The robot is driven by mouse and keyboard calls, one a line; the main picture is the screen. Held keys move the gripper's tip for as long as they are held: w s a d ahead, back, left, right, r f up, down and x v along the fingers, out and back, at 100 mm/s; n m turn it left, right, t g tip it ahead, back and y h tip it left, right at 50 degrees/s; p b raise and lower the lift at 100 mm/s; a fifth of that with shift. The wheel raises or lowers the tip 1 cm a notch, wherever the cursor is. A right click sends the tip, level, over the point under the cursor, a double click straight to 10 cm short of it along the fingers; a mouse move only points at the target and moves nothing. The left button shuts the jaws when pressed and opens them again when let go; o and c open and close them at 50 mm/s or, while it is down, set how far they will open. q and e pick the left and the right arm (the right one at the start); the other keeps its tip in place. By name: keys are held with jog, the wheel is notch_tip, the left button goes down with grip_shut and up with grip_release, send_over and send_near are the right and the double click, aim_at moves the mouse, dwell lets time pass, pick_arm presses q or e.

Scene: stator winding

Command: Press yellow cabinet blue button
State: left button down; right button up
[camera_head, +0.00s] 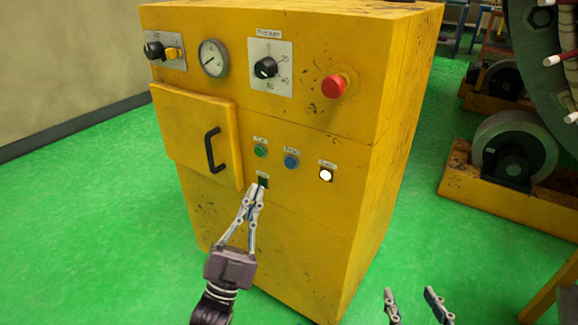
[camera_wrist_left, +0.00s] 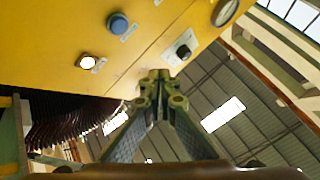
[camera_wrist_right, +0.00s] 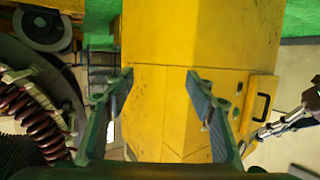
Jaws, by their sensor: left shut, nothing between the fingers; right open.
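The yellow cabinet (camera_head: 300,230) stands on the floor in the head view. Its blue button (camera_head: 291,162) sits on the front, between a green button (camera_head: 260,150) and a lit white button (camera_head: 326,174). The blue button also shows in the left wrist view (camera_wrist_left: 118,23). My left gripper (camera_head: 257,188) is shut and empty, its tips in front of a small dark switch (camera_head: 263,181), below and left of the blue button. I cannot tell whether the tips touch the cabinet. My right gripper (camera_head: 410,292) is open and empty, right of the cabinet in the head view.
A red knob (camera_head: 333,86), a dial (camera_head: 265,68) and a gauge (camera_head: 213,58) sit higher on the cabinet. A door with a black handle (camera_head: 214,150) is left of the buttons. Rollers on a yellow base (camera_head: 500,201) stand at the right. Green floor is clear at the left.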

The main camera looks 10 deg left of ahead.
aim_at(290, 163)
pick_arm(q)
jog(key=w+d+b, duration=0.3)
jog(key=w, duration=0.5)
jog(key=shift+w+b, duration=0.15)
jog(key=shift+b, duration=0.2)
pick_arm(e)
notch_tip(290, 163, up, 19)
jog(key=s+a+t+y, duration=0.1)
jog(key=s+t+y, duration=0.1)
jog(key=t, duration=0.8)
jog(key=shift+a+f+y, duration=0.15)
jog(key=shift+a+y, duration=0.25)
jog(key=shift+y, duration=0.3)
jog(key=shift+s, duration=0.1)
pick_arm(q)
jog(key=shift+w+d, duration=0.15)
jog(key=shift+w, duration=0.25)
pick_arm(e)
jog(key=shift+s+r+t, duration=0.4)
jog(key=shift+s+r, duration=0.05)
jog(key=shift+r, duration=0.2)
